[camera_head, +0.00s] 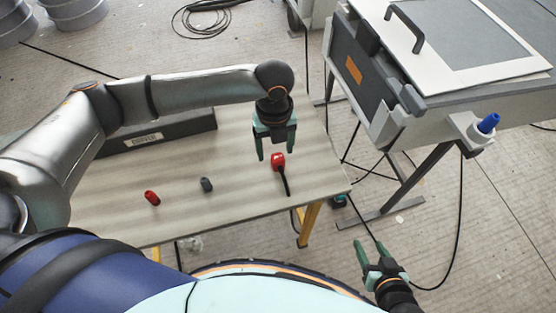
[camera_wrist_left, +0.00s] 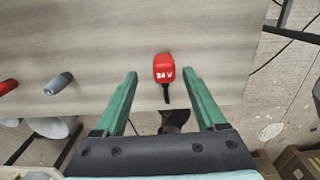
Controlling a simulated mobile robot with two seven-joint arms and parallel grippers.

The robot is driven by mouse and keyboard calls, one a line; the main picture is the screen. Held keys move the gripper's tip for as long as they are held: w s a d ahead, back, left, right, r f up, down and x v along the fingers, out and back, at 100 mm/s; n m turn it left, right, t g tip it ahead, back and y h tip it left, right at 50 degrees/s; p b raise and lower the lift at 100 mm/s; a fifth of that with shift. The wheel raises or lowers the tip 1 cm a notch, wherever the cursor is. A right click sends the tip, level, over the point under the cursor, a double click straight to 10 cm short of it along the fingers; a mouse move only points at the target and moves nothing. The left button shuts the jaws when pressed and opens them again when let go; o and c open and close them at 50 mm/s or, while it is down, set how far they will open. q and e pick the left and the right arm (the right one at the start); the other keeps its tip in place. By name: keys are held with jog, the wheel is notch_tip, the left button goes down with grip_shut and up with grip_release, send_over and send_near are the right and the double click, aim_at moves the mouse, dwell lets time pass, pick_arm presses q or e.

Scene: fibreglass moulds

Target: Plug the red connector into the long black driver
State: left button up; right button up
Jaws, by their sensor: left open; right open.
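A red connector (camera_head: 278,160) with a short black cable lies near the table's right end. In the left wrist view the red connector (camera_wrist_left: 164,64) carries white lettering, and its cable points toward my gripper's palm. My left gripper (camera_head: 276,155) is open above the table by the connector; in its wrist view the green fingertips (camera_wrist_left: 160,73) flank it with gaps on both sides. The long black driver (camera_head: 160,132) lies along the table's back left, with a pale label on its front, partly behind my left arm. My right gripper (camera_head: 369,243) is open and empty, off the table at lower right.
A smaller red piece (camera_head: 152,198) and a grey piece (camera_head: 206,185) lie on the wooden table (camera_head: 240,209), left of the connector. A grey machine (camera_head: 400,110) with a blue-tipped holder (camera_head: 487,124) stands to the right. Cables lie on the floor.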

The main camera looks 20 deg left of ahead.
aim_at(278, 157)
pick_arm(q)
jog(key=f, duration=0.4)
jog(key=shift+d+f+b, duration=0.35)
jog(key=shift+d, duration=0.05)
grip_shut()
